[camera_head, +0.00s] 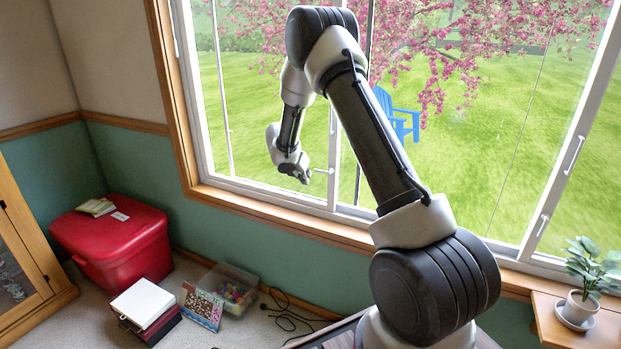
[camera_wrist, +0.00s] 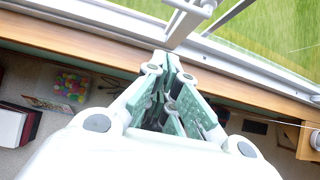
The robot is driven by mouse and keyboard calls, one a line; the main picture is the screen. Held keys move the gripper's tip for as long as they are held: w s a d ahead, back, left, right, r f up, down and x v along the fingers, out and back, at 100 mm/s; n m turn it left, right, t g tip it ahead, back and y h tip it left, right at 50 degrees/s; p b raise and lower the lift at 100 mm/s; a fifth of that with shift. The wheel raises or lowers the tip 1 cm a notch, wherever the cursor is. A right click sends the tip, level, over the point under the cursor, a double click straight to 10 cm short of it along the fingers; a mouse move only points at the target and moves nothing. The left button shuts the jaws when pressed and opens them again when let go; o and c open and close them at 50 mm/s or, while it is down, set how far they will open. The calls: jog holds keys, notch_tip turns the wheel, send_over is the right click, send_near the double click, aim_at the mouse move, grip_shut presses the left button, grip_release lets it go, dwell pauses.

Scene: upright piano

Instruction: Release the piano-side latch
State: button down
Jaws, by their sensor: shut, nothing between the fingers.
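My gripper (camera_head: 303,176) is in front of the window, beside the middle upright. In the wrist view its fingers (camera_wrist: 168,64) are shut and empty, over the wooden sill. A small pale latch handle (camera_head: 322,171) sticks out from the middle upright, just right of the fingertips. A white handle on the frame (camera_wrist: 198,7) shows at the top of the wrist view, apart from the fingers. Two more white handles, an upper one (camera_head: 573,156) and a lower one (camera_head: 542,225), are on the right upright. No piano can be made out, so I cannot tell which latch is piano-side.
The wooden sill (camera_head: 270,222) runs below the window. A red storage box (camera_head: 140,235), a white-topped box (camera_head: 143,302) and a clear bin of coloured balls (camera_head: 229,288) are on the floor left. A potted plant (camera_head: 582,304) stands on a wooden shelf (camera_head: 552,320) at right.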

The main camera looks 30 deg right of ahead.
aim_at(322, 172)
jog(key=w+d+f, duration=0.4)
jog(key=d, duration=0.2)
jog(key=shift+w+d, duration=0.25)
jog(key=shift+w, duration=0.05)
jog(key=shift+f, duration=0.1)
jog(key=shift+w+d+r, duration=0.2)
jog(key=shift+w+r, duration=0.05)
jog(key=shift+r, duration=0.45)
